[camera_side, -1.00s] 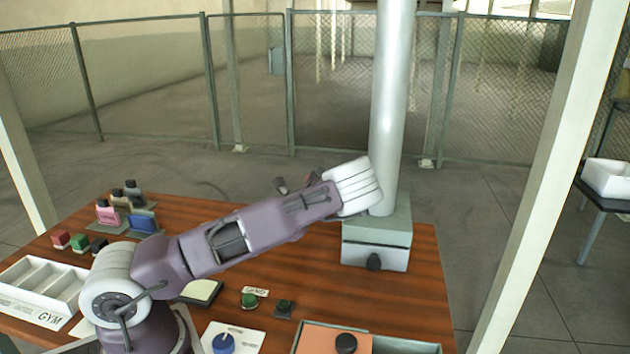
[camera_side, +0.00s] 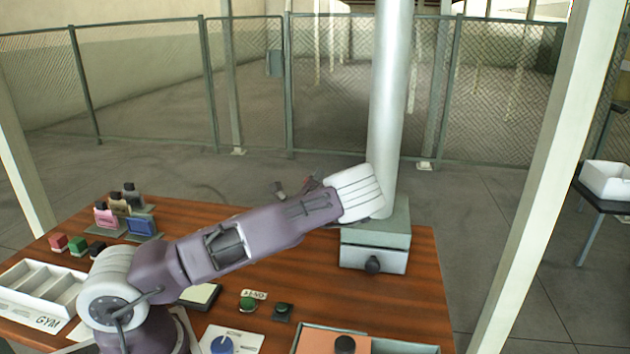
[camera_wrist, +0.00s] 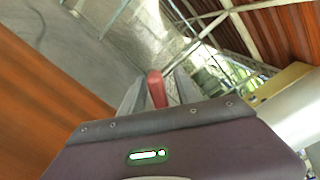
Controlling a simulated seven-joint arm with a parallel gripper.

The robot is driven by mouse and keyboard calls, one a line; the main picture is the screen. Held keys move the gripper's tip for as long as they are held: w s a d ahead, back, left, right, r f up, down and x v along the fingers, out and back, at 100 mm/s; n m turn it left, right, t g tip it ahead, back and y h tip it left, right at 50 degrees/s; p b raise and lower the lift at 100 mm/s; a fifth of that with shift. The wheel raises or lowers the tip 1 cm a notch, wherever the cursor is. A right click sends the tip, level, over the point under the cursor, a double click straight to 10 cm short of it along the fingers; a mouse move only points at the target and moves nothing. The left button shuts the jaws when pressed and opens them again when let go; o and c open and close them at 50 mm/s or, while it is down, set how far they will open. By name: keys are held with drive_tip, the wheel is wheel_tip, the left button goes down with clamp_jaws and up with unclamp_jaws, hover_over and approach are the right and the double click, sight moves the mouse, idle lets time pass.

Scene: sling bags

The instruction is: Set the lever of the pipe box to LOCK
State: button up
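The pipe box (camera_side: 375,250) is a grey-green box with a dark round knob on its front, standing at the table's far right edge under a thick pale pipe (camera_side: 388,110). My wrist is in front of the pipe's base, covering part of the box. In the wrist view, a red rounded handle (camera_wrist: 156,88), seemingly the lever, lies between the grey fingers of my gripper (camera_wrist: 157,92). I cannot tell whether they press on it. In the side view only small tips show behind my arm. No LOCK marking is readable.
On the table are a green button (camera_side: 248,304), a blue dial (camera_side: 222,345), ink bottles (camera_side: 120,205), small coloured blocks (camera_side: 77,244) and a white compartment tray (camera_side: 40,290). An orange panel with a black knob (camera_side: 344,345) is at the front.

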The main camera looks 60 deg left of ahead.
drive_tip(key=v, duration=0.5)
drive_tip(key=shift+s+d, duration=0.3)
drive_tip(key=s+d+r+n+g+h, duration=0.2)
drive_tip(key=s+d+n+g+h, duration=0.15)
drive_tip(key=d+n+h, duration=0.5)
drive_tip(key=s+d+r+n+g+h, duration=0.2)
drive_tip(key=s+d+n+g+h, duration=0.3)
drive_tip(key=d, duration=0.6)
drive_tip(key=s+d+r, duration=0.2)
drive_tip(key=s+r, duration=0.1)
drive_tip(key=s, duration=0.3)
drive_tip(key=s+d+r+n+t, duration=0.1)
drive_tip(key=s+d+r, duration=0.1)
drive_tip(key=s, duration=0.5)
drive_tip(key=s+d+r, duration=0.3)
drive_tip(key=s+d, duration=0.1)
drive_tip(key=s, duration=0.3)
drive_tip(key=shift+s+r+n+y, duration=0.25)
drive_tip(key=shift+r+n+y, duration=0.1)
